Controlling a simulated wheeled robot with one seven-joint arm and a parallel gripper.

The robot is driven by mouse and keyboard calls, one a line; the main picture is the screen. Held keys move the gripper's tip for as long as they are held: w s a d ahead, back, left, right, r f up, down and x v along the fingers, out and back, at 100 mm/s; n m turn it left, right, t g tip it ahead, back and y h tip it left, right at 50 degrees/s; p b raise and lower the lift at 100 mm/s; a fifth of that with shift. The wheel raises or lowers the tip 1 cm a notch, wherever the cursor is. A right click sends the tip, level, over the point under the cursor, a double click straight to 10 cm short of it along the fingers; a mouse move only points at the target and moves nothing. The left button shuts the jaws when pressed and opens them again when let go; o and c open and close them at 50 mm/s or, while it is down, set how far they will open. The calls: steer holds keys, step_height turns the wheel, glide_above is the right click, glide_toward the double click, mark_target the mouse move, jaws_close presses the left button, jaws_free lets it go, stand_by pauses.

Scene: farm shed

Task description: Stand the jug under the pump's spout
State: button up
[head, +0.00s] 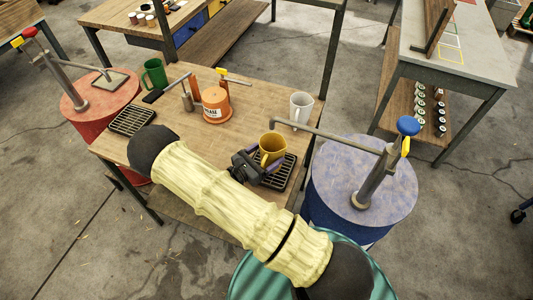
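A yellow jug (273,146) is at the near right of the wooden bench, over or on a black drip grate (285,177). The spout (300,128) of the blue-handled pump (378,172) reaches left from the blue drum, and its tip is close above or behind the jug's rim. I cannot tell whether the tip is straight over the opening. My gripper (268,165) is at the jug's lower part, with purple-padded fingers beside it. Whether they press on the jug, and whether its base touches the grate, is hidden.
A white jug (301,108) stands right of an orange tub (215,104). A green jug (155,74) stands at the back left. A second grate (132,121) lies near the left edge. A red drum (100,97) with a red-handled pump (66,80) stands left of the bench.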

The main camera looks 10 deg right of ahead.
steer(key=shift+o, duration=1.1)
steer(key=shift+r, duration=0.2)
steer(key=b+v, duration=0.3)
steer(key=v, duration=0.9)
steer(key=shift+c, duration=0.4)
